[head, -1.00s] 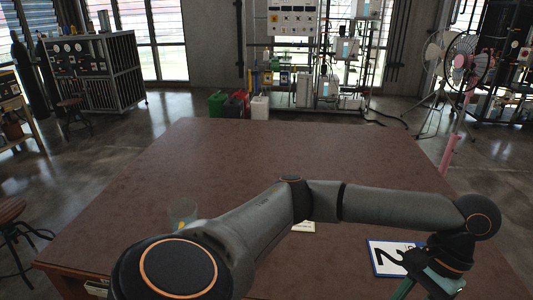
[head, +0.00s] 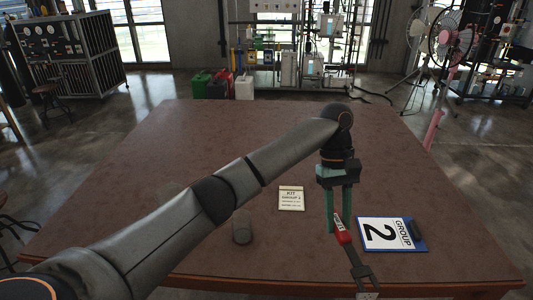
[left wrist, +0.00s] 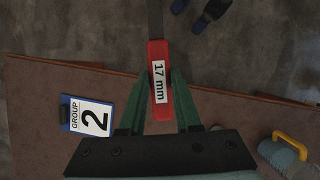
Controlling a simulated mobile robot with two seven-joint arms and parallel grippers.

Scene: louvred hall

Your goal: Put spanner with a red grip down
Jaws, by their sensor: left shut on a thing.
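The spanner with a red grip (head: 342,231) is held in my left gripper (head: 339,222), whose green fingers are shut on the red grip. In the left wrist view, the red grip (left wrist: 158,50) carries a white "17 mm" label and sits between the fingertips (left wrist: 161,85). The spanner's metal shaft runs toward the front edge of the table, and its far end reaches past that edge in the head view. I cannot tell whether the spanner touches the table (head: 200,135). My right gripper is in neither view.
A blue clipboard marked "GROUP 2" (head: 392,234) lies just right of my left gripper. A "KIT GROUP 1" card (head: 291,198) lies to its left. A grey cylinder (head: 242,228) stands near my forearm. The far half of the table is clear.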

